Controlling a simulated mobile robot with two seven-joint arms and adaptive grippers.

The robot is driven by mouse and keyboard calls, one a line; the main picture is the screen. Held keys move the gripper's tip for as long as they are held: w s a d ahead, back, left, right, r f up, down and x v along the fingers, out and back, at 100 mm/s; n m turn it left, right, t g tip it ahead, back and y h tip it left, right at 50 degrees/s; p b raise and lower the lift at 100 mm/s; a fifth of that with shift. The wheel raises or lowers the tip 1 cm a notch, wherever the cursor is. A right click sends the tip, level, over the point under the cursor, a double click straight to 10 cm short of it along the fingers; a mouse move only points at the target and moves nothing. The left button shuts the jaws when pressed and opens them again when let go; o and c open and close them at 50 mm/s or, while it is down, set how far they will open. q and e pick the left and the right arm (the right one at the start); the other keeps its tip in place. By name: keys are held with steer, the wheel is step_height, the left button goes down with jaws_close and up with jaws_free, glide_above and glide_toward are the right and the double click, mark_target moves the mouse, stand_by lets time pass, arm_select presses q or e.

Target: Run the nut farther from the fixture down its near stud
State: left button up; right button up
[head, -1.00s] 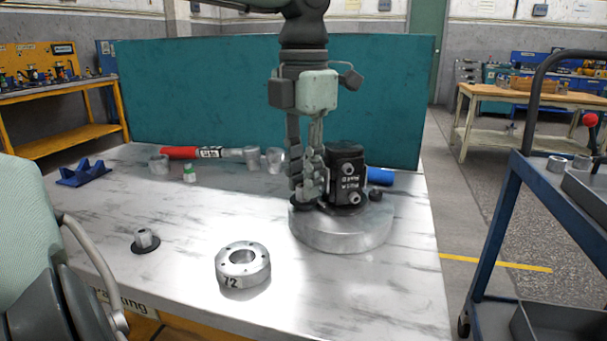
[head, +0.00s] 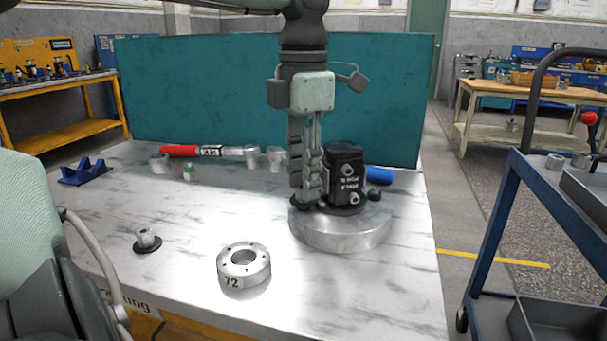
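A black motor (head: 345,180) with white lettering stands upright on a thick round metal base (head: 340,236). A small dark nut-like piece (head: 375,195) sits at the right of the motor's flange. My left gripper (head: 309,203) points straight down at the left side of the motor, its fingertips low by the flange. The fingers look close together and overlap in this view. Whatever is between or behind the fingertips, including any stud or nut there, is hidden. My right gripper is not in view.
A metal ring marked 72 (head: 243,265) and a small silver piece on a dark disc (head: 147,240) lie on the table's front left. A blue V-shaped block (head: 84,172), a red-handled tool (head: 180,151) and a blue cylinder (head: 379,175) lie farther back. A teal panel (head: 200,90) stands behind.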

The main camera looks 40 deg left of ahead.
arm_select(q)
steer(key=shift+r+p, duration=1.2)
steer(key=shift+r, duration=0.55)
steer(key=shift+o, duration=0.3)
steer(key=o, duration=0.5)
steer(key=shift+r+p, duration=2.3)
steer(key=shift+r, duration=0.65)
